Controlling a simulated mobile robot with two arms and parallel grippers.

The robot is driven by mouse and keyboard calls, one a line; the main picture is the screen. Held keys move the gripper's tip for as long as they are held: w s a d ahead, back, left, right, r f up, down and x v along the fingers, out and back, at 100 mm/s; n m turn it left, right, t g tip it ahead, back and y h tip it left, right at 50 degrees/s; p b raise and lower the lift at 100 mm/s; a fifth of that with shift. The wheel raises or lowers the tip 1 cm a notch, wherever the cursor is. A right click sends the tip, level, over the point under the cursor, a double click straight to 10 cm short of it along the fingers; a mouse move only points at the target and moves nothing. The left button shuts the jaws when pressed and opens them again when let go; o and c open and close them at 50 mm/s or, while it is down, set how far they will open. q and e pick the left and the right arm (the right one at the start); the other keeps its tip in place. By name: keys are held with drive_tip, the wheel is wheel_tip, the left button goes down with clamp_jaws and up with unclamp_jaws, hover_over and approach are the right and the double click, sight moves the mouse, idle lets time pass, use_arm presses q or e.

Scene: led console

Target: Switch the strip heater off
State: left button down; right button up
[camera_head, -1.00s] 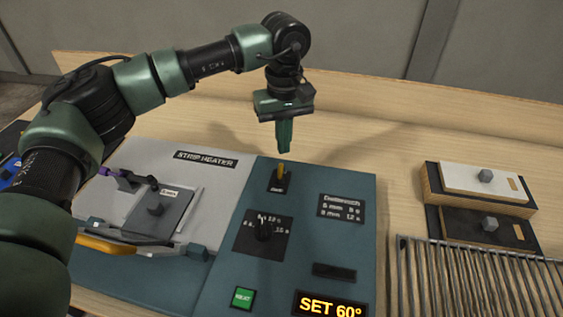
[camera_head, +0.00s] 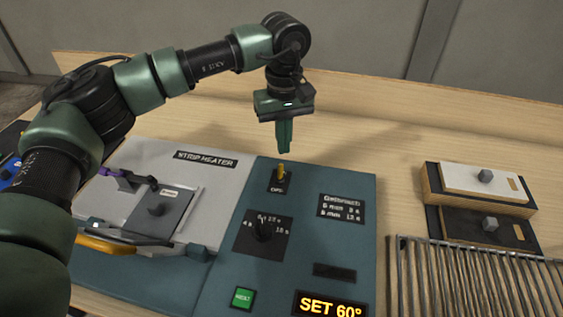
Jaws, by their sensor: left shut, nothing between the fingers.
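The strip heater (camera_head: 262,285) has a teal control panel with a grey bed to its left, under a "STRIP HEATER" label (camera_head: 206,159). A yellow-tipped toggle switch (camera_head: 281,173) stands on a small black plate near the panel's top edge; its lettering is too small to read surely. My left gripper (camera_head: 284,151) is shut and empty, pointing down just above and behind the switch; I cannot tell whether it touches. The display (camera_head: 330,305) is lit and reads "SET 60°". My right gripper is not in view.
A black dial (camera_head: 263,231) and a green button (camera_head: 242,298) lie lower on the panel. A clamp with an orange handle (camera_head: 105,245) sits on the left bed. A wire rack (camera_head: 480,275) and stacked blocks (camera_head: 480,180) stand to the right. The wooden table behind the panel is clear.

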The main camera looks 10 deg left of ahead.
use_arm(q)
drive_tip(key=shift+f, duration=0.2)
idle(0.3)
drive_tip(key=shift+f+b, duration=1.1)
drive_tip(key=shift+f, duration=0.25)
drive_tip(key=shift+s, duration=0.15)
drive_tip(key=shift+s, duration=0.9)
wheel_tip(320, 180, up, 7)
drive_tip(key=p, duration=0.3)
drive_tip(key=shift+w+p, duration=0.35)
drive_tip(key=shift+w, duration=0.05)
